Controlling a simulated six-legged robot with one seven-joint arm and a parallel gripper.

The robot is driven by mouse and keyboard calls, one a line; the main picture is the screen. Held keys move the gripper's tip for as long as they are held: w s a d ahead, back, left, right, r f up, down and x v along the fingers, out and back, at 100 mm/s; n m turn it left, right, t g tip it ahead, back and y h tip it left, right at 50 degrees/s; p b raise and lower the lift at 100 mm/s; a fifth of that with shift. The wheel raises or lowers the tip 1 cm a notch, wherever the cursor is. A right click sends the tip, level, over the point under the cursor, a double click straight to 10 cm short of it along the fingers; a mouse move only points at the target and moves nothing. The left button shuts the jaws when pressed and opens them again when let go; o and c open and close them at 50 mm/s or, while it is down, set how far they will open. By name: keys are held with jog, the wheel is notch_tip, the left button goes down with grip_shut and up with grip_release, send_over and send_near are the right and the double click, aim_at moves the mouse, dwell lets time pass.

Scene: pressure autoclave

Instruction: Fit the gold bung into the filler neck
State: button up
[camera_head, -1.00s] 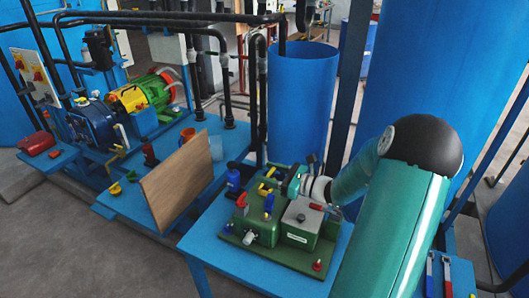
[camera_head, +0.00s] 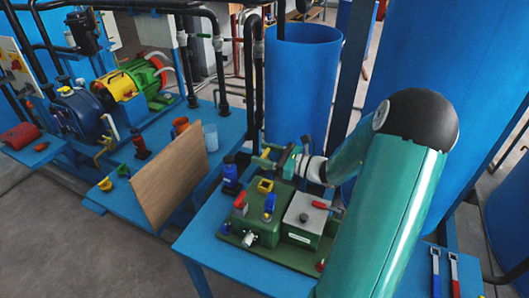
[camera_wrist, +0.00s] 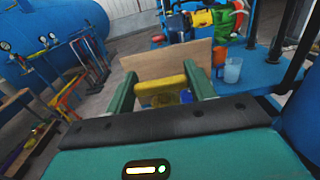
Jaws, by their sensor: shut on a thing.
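My gripper (camera_head: 268,157) is shut on the gold bung (camera_wrist: 165,84), a yellow piece held crosswise between the two green fingers in the wrist view. In the head view the gripper is above the back of the green autoclave unit (camera_head: 262,230), and the bung is small and partly hidden by the fingers. A yellow square-topped fitting (camera_head: 265,185) stands upright on the unit, nearer the camera than the gripper; it looks like the filler neck, though I cannot see clearly into it. The bung is apart from this fitting.
A blue bottle (camera_head: 230,175) stands at the unit's back left. A blue-handled fitting (camera_head: 270,204) and a red lever (camera_head: 240,199) stand on top. A wooden board (camera_head: 172,175) stands upright to the left. A blue barrel (camera_head: 300,85) stands behind.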

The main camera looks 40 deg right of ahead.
jog(key=shift+f, duration=2.95)
jog(key=shift+f, duration=1.95)
jog(key=o, duration=1.1)
jog(key=shift+s+d, duration=0.1)
jog(key=shift+s, duration=0.05)
jog(key=v, duration=1.3)
jog(key=shift+s+d, duration=0.2)
